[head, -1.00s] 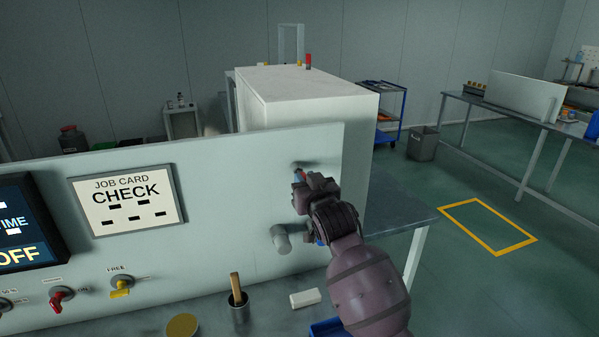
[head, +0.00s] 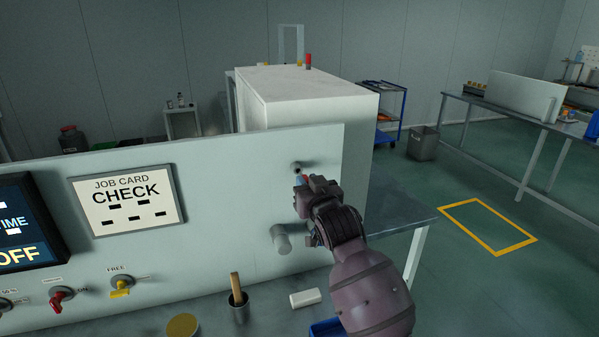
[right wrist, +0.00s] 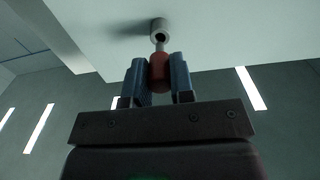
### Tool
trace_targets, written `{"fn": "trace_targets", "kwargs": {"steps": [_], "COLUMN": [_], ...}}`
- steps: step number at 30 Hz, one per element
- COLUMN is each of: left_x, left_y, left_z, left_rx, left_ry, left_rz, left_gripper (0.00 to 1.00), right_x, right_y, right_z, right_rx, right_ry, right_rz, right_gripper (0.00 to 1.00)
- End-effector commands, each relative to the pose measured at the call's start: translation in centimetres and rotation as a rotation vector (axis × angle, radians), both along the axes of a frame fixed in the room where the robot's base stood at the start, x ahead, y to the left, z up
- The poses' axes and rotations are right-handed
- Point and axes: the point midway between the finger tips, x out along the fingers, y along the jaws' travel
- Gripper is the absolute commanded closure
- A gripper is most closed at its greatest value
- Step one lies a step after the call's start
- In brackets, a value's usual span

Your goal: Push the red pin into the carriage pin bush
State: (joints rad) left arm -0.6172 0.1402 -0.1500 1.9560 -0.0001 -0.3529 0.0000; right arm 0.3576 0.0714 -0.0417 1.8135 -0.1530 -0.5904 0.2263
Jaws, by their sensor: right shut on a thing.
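My right gripper (head: 303,183) is in front of the right part of the pale panel (head: 240,200). It is shut on the red pin (right wrist: 159,70), which sits between the two blue-grey fingers in the right wrist view. The pin's thin grey tip points at the pin bush (right wrist: 158,27), a short round grey bush on the panel. The bush also shows in the head view (head: 297,167), just above the fingertips. In the right wrist view the tip overlaps the bush's lower edge; I cannot tell whether it touches or enters. My left gripper is not in view.
A grey knob (head: 281,240) sticks out of the panel below my right gripper. On the bench stand a dark cup with a wooden handle (head: 238,298), a white block (head: 305,298), a brass disc (head: 183,326) and a blue tray (head: 326,328).

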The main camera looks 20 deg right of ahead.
Motion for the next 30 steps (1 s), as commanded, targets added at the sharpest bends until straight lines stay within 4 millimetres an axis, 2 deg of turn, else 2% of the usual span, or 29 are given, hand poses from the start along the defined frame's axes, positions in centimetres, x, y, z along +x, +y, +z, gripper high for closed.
{"fn": "trace_targets", "kwargs": {"steps": [8,30], "left_x": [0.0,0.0], "left_y": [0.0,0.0], "left_z": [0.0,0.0], "left_rx": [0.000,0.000], "left_ry": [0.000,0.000], "left_rz": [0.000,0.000], "left_gripper": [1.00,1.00], "right_x": [-0.2,-4.7], "right_y": [0.0,-0.2], "right_z": [0.0,0.0], "right_rx": [0.000,0.000], "right_ry": [0.000,0.000], "right_rz": [0.000,0.000], "right_gripper": [1.00,1.00]}}
